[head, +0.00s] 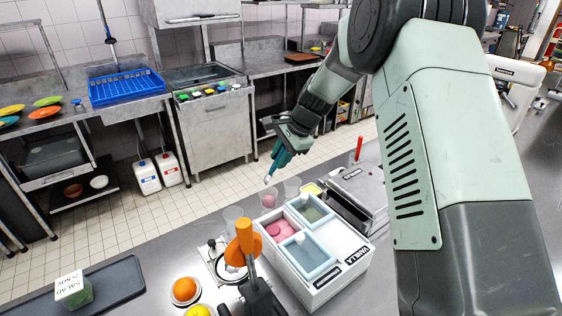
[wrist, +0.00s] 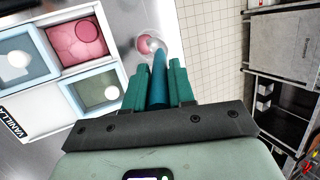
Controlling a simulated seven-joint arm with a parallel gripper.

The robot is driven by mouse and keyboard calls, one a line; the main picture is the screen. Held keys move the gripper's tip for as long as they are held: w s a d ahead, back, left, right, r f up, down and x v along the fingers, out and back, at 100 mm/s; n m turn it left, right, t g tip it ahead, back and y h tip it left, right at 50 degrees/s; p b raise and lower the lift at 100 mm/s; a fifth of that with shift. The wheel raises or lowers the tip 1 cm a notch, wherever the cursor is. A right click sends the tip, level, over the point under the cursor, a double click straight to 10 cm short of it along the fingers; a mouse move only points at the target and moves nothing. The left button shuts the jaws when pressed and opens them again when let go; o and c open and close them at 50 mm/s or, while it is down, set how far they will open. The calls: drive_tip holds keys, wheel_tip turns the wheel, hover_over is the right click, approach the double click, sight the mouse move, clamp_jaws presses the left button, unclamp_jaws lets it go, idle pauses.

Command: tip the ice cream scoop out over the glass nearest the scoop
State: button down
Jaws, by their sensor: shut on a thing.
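My gripper (head: 276,163) is shut on the blue handle of the ice cream scoop (wrist: 158,78), which points down from the teal fingers. The scoop's small pale head (head: 267,179) is just above a clear glass (head: 268,197) on the counter. A second glass (head: 292,188) stands to its right, and a third glass (head: 232,216) to its left. In the wrist view, pink shows at the end of the scoop; I cannot tell whether it is in the scoop's bowl or in the glass beneath.
A white ice cream box (head: 342,262) marked VANILLA, with pink and pale tubs, stands close by on the steel counter (head: 180,246). An orange-headed tool (head: 243,242), an orange fruit (head: 185,290) and a dark tray (head: 120,283) are nearer the front. A metal container (head: 358,196) stands to the right.

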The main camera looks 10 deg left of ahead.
drive_tip(key=shift+r, duration=1.95)
